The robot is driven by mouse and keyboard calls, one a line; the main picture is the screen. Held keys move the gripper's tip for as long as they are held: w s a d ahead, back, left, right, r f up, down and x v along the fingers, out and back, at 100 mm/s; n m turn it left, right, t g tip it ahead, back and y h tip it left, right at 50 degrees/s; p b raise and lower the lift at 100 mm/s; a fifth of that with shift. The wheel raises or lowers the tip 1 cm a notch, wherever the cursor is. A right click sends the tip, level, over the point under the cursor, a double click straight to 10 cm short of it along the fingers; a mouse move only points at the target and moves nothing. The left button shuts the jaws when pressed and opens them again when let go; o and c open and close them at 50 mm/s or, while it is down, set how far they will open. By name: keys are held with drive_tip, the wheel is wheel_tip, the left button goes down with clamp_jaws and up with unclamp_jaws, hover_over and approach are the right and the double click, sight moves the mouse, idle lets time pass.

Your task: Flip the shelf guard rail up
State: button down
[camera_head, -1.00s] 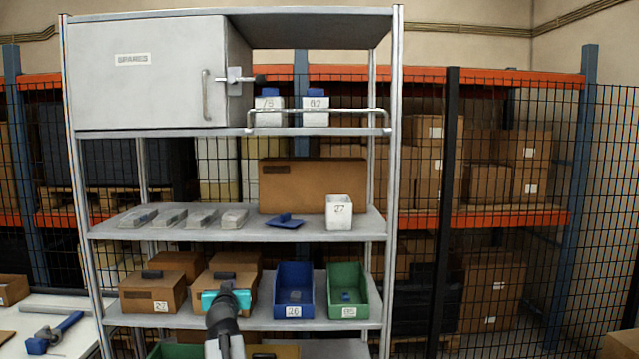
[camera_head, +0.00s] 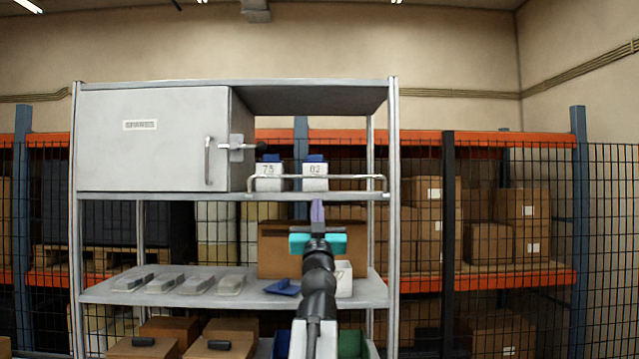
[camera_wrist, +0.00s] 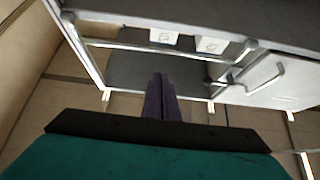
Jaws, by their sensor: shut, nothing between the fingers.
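The guard rail (camera_head: 345,177) is a thin pale metal bar at the front of the upper shelf (camera_head: 345,196), right of the grey cabinet. In the head view it runs across the two white bins, slightly above the shelf edge. In the wrist view the rail (camera_wrist: 120,44) crosses below the bins. My gripper (camera_head: 318,202) has a teal body and purple fingers. It points up and its tips show just below the rail and shelf edge; the depth gap is unclear. In the wrist view the fingers (camera_wrist: 160,80) are together and empty, apart from the rail in the picture.
The cabinet (camera_head: 150,150) with handle and latch stands left of the rail. The white bins (camera_head: 315,180) with blue tops sit on the shelf behind it. The middle shelf (camera_head: 110,292) holds grey parts, a cardboard box (camera_head: 285,250) and a white bin behind my arm. Mesh fencing stands behind.

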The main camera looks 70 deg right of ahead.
drive_tip(key=shift+s+a+r, duration=0.3)
drive_tip(key=shift+s+r, duration=0.25)
drive_tip(key=shift+r, duration=0.25)
drive_tip(key=shift+d+r, duration=0.1)
drive_tip(key=shift+d, duration=0.05)
drive_tip(key=d+f+b+x, duration=0.1)
drive_tip(key=f+x, duration=0.1)
drive_tip(key=x, duration=1)
drive_tip(key=shift+w+d, duration=0.35)
drive_tip(key=shift+w, duration=0.15)
drive_tip(key=shift+r, duration=0.15)
